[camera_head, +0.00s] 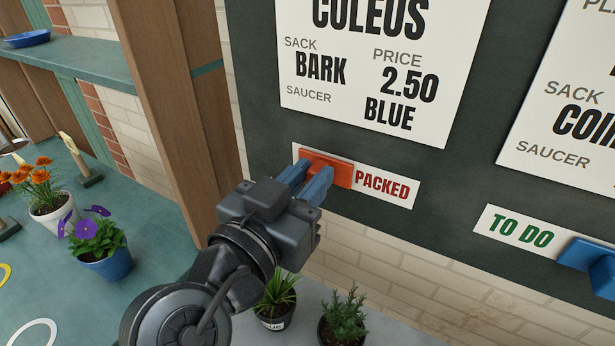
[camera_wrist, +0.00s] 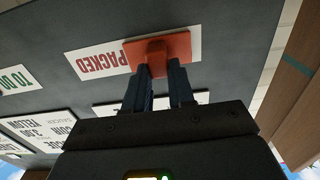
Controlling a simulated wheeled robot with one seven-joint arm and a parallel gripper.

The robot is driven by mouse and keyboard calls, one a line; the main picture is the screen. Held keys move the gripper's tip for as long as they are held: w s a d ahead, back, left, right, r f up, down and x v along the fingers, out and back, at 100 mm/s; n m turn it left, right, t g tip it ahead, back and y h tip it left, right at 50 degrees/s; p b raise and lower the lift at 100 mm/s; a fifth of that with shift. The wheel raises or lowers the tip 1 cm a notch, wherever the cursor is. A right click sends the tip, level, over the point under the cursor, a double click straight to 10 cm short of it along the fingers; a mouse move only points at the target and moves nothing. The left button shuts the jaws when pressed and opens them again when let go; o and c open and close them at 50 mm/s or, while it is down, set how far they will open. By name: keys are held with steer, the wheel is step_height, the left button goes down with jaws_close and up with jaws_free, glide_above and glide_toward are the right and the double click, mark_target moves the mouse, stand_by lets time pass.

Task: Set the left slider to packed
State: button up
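The left slider (camera_head: 331,170) is an orange plate with a knob on a white strip under the COLEUS card. It sits at the left end of its strip, and the red word PACKED (camera_head: 382,187) shows to its right. My gripper (camera_head: 308,180) is at the slider, its two blue fingers one on each side of the knob. In the wrist view, the orange slider (camera_wrist: 176,46) is at top centre, with its knob between the dark fingertips (camera_wrist: 159,70). The fingers look close against the knob; part of it is hidden by them.
To the right, another strip reads TO DO (camera_head: 521,229) in green beside a blue slider (camera_head: 590,262). A wooden post (camera_head: 180,90) stands left of the dark board. Potted plants, including a purple-flowered one in a blue pot (camera_head: 106,265), stand below and left.

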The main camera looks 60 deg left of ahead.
jaws_close()
steer(key=shift+s+a+f+b, duration=0.15)
steer(key=shift+a+b, duration=0.15)
steer(key=shift+b, duration=0.45)
steer(key=shift+s+a+r, duration=0.2)
steer(key=o, duration=0.5)
jaws_free()
